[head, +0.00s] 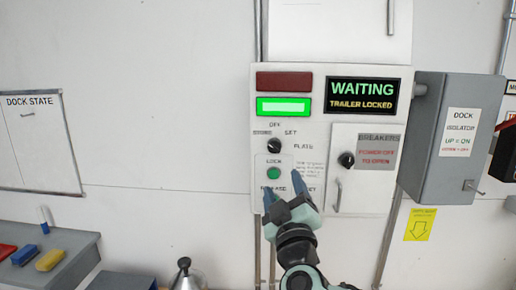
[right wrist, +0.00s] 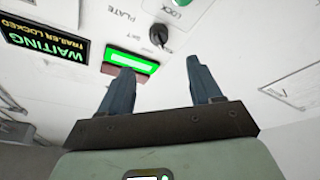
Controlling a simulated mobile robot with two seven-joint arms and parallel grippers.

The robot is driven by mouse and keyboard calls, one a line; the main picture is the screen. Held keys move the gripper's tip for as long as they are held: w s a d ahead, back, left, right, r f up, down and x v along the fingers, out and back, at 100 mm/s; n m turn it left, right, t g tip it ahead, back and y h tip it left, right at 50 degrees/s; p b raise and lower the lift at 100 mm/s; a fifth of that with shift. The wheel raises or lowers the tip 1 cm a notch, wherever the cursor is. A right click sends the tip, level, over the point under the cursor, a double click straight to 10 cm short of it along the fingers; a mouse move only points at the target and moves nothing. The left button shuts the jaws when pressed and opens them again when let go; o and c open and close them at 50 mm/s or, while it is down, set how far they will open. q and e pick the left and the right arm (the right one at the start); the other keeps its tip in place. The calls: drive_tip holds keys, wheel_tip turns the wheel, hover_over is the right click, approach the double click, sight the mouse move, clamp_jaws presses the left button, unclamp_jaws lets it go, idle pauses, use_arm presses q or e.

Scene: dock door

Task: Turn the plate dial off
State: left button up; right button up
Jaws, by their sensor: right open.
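The plate dial (head: 274,146) is a small black knob on the white control panel (head: 325,72). Lettering around it reads OFF, SET and PLATE; its pointer direction is too small to read surely. It also shows in the right wrist view (right wrist: 159,35), beyond the fingertips and between their lines. My right gripper (head: 283,190) is open and empty, in front of the panel's lower part, below the dial in the head view. Its two blue fingers also show in the right wrist view (right wrist: 160,72), apart from the dial. My left gripper is not in view.
A green LOCK button (head: 273,174) sits below the dial. A breaker door (head: 366,190) with another black knob (head: 346,159) and a handle is to the right. A lit WAITING display (head: 362,96) is above. A grey isolator box (head: 458,135) projects at the right.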

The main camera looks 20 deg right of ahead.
sight(276, 151)
drive_tip(key=p+x, duration=0.1)
drive_tip(key=x, duration=0.3)
drive_tip(key=p+x, duration=0.1)
drive_tip(key=x, duration=0.3)
drive_tip(key=p+x, duration=0.1)
drive_tip(key=x, duration=0.3)
drive_tip(key=shift+r, duration=0.3)
drive_tip(key=shift+w+d+p, duration=0.15)
drive_tip(key=shift+w+p, duration=0.15)
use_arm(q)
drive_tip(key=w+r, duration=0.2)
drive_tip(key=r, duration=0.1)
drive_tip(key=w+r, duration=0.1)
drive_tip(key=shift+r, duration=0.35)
use_arm(e)
drive_tip(key=shift+c, duration=0.3)
drive_tip(key=shift+s, duration=0.1)
drive_tip(key=c, duration=1)
